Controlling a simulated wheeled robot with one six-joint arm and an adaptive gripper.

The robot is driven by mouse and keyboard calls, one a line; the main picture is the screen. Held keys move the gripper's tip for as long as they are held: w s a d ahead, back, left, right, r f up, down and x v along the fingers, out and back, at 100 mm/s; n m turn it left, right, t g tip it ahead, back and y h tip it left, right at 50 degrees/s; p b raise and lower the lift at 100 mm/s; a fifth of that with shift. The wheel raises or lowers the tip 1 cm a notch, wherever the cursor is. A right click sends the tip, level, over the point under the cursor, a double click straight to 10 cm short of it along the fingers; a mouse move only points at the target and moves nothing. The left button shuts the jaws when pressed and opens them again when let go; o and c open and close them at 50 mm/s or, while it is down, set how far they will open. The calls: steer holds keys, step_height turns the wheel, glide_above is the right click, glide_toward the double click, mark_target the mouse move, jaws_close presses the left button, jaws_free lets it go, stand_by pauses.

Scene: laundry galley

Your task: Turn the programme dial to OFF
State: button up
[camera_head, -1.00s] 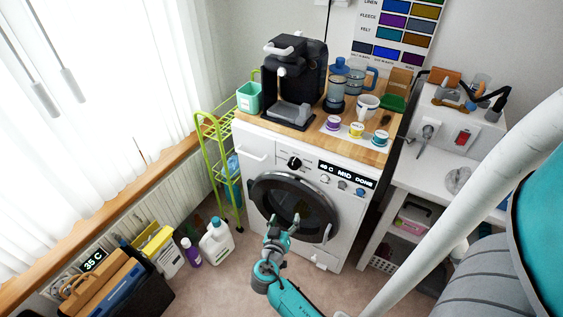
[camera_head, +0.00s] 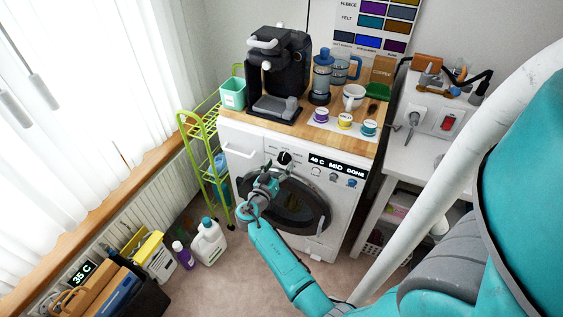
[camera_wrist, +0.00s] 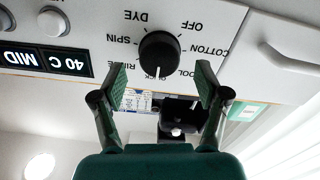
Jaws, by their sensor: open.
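The programme dial (camera_wrist: 159,52) is a round black knob with a white pointer line on the washer's white front panel. In the wrist view the panel is upside down; the pointer faces the label that seems to read QUICK. The OFF label (camera_wrist: 192,27) is up and right of the dial there. My gripper (camera_wrist: 162,76) is open, one finger on each side just below the dial in that view, with nothing between the pads; I cannot tell whether it touches. In the head view the dial (camera_head: 284,157) shows just above my gripper (camera_head: 272,176).
The washer's dark round door (camera_head: 300,210) is below my gripper. A display (camera_head: 338,166) reads 40 C MID DONE. A white drawer front (camera_head: 242,148) is left of the dial. A coffee machine (camera_head: 280,70) and jars stand on top. Bottles (camera_head: 208,243) stand on the floor at left.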

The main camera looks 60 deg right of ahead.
steer(key=shift+w+d, duration=0.1)
steer(key=shift+d, duration=1.2)
steer(key=shift+c, duration=0.3)
steer(key=c, duration=1.1)
